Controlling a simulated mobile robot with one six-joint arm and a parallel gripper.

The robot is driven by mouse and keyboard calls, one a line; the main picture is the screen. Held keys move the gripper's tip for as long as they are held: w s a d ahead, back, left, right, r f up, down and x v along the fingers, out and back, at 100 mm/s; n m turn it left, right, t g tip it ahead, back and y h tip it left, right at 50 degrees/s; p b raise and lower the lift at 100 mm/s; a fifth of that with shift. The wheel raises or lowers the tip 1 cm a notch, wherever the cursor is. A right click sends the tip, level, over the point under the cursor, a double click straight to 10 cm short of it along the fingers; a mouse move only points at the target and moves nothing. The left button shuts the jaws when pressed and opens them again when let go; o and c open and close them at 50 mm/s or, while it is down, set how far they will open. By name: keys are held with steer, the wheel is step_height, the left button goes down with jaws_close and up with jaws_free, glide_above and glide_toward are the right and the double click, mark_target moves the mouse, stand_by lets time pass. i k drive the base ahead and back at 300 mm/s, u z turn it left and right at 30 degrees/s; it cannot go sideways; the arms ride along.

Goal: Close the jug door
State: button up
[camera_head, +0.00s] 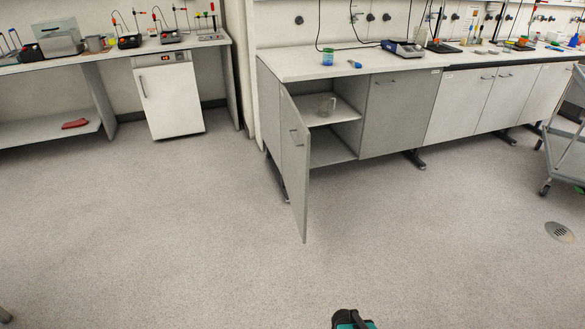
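The jug door (295,163) is a grey cabinet door under the middle bench. It stands wide open, swung out from its left side toward me, with a small handle on its face. My gripper's fingers cannot be made out.
The grey floor (200,240) between me and the cabinet is clear. A closed cabinet door (398,110) is right of the opening. A metal trolley (565,150) stands at the far right. A small white appliance (168,98) is at the left bench.

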mark_target(295, 136)
steer(key=u, duration=0.35)
steer(key=i, duration=1.7)
steer(key=u, duration=5)
steer(key=i, duration=0.15)
steer(key=z, duration=3.45)
